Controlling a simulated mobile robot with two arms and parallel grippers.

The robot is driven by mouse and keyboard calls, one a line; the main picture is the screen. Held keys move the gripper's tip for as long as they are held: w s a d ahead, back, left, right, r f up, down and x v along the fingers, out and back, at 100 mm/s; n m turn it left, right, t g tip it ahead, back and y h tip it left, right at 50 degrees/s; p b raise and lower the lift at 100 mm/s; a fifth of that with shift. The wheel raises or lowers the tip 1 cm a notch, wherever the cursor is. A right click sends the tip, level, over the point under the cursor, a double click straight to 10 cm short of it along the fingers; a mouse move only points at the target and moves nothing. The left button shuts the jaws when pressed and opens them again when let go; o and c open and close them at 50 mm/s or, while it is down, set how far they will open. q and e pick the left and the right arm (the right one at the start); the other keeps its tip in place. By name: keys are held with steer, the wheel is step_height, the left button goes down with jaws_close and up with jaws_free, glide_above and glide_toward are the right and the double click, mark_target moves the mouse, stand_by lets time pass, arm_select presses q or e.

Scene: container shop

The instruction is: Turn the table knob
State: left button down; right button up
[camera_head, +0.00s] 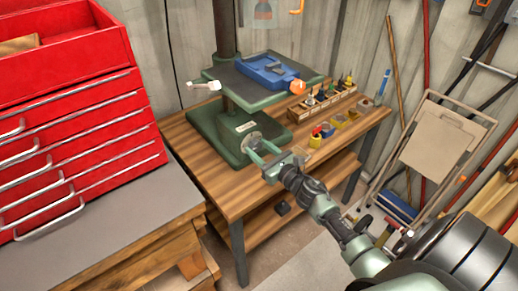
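A green drill press stands on a wooden workbench. A round grey knob (252,139) sits on the front of its green base (208,121), just below a small white label. I take this to be the table knob. My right gripper (255,150) reaches in from the lower right, with its fingers pointing at the knob. The fingers are apart, with a gap between them. The tips are very close to the knob; I cannot tell whether they touch it. My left gripper is not in view.
The press table (232,75) carries a blue vise (266,71), with an orange ball (298,87) and a white handle (205,86) at its sides. Small bins (346,121) lie right of the base. A red tool chest (75,130) stands left, a folded chair (440,140) right.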

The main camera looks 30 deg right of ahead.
jaws_close()
steer(key=shift+m, duration=0.3)
